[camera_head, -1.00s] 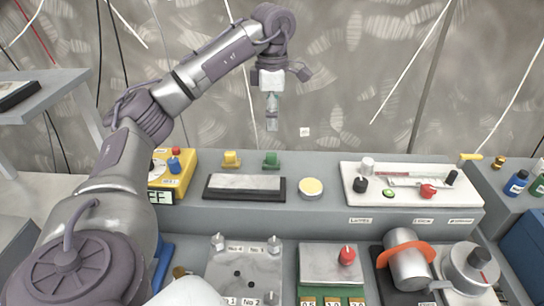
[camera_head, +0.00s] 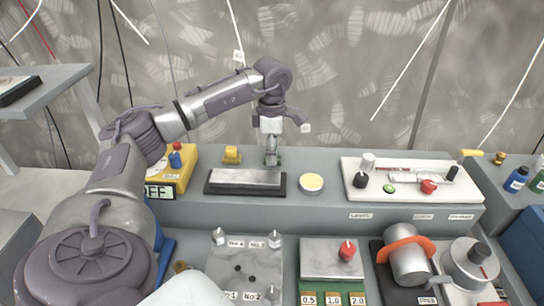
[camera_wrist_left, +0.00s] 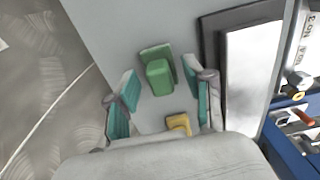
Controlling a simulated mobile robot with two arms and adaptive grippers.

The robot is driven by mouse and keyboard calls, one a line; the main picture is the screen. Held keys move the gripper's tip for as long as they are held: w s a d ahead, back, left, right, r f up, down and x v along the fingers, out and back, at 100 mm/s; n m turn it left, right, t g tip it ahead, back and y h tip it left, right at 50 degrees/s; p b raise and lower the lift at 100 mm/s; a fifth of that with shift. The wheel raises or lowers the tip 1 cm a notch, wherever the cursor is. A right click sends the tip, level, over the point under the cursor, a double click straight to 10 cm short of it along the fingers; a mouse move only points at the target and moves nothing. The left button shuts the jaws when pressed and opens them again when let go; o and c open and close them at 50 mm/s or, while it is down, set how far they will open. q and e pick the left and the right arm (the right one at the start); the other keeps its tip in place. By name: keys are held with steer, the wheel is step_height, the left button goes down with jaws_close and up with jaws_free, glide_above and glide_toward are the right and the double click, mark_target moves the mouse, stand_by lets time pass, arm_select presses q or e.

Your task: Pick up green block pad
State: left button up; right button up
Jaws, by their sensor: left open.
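The green block pad (camera_wrist_left: 159,77) stands on the grey upper shelf, and in the left wrist view it lies just beyond and between my open fingers. In the head view my left gripper (camera_head: 271,158) points down at the back of the shelf and hides most of the green block pad. In the left wrist view my left gripper (camera_wrist_left: 160,107) is open, its two teal-padded fingers apart and nothing between their tips. A yellow block pad (camera_head: 231,155) stands to the left in the head view; it also shows in the left wrist view (camera_wrist_left: 179,123). My right gripper is not in view.
A dark-framed grey plate (camera_head: 245,180) lies just in front of the gripper. A round yellow-topped disc (camera_head: 311,183) and a white panel with knobs (camera_head: 400,172) are to the right. A yellow box (camera_head: 172,172) is to the left.

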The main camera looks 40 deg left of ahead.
arm_select(q)
steer(key=shift+c, duration=0.5)
jaws_close()
steer(key=shift+r, duration=0.1)
steer(key=shift+r, duration=0.45)
step_height(320, 180, up, 3)
steer(key=shift+f+b, duration=0.15)
steer(key=shift+b, duration=0.15)
steer(key=w+d+r, duration=0.2)
steer(key=d+r, duration=0.5)
steer(key=d, duration=0.4)
steer(key=shift+d+r, duration=0.15)
steer(key=shift+d, duration=0.15)
